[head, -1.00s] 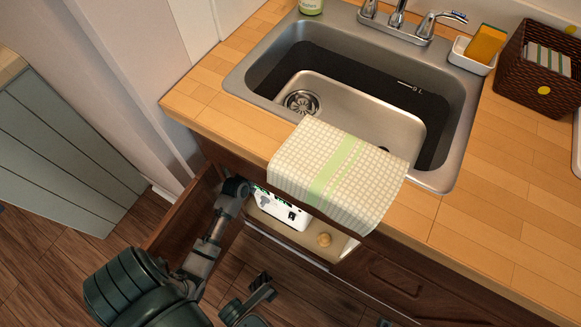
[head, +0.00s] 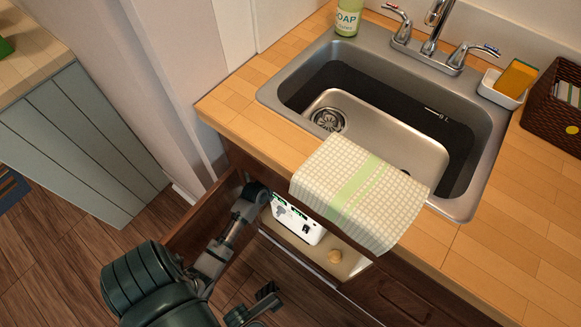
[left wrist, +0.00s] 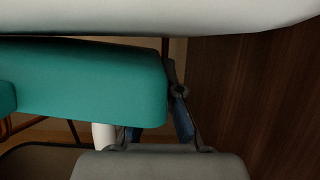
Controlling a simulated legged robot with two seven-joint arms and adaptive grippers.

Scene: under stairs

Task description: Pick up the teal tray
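The teal tray is not visible in the head view. In the left wrist view a smooth teal piece (left wrist: 95,85), which looks like the tray, fills the left half, with its rounded end near the middle. Part of my left gripper (left wrist: 158,125) shows just below and beside that end; contact is unclear. In the head view my left arm reaches to the open cabinet under the sink, and its fingertips are hidden at the opening. A dark gripper-like part (head: 258,304) at the bottom may be my right gripper; its finger state is unclear.
The open cabinet door (head: 205,215) stands left of my arm.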

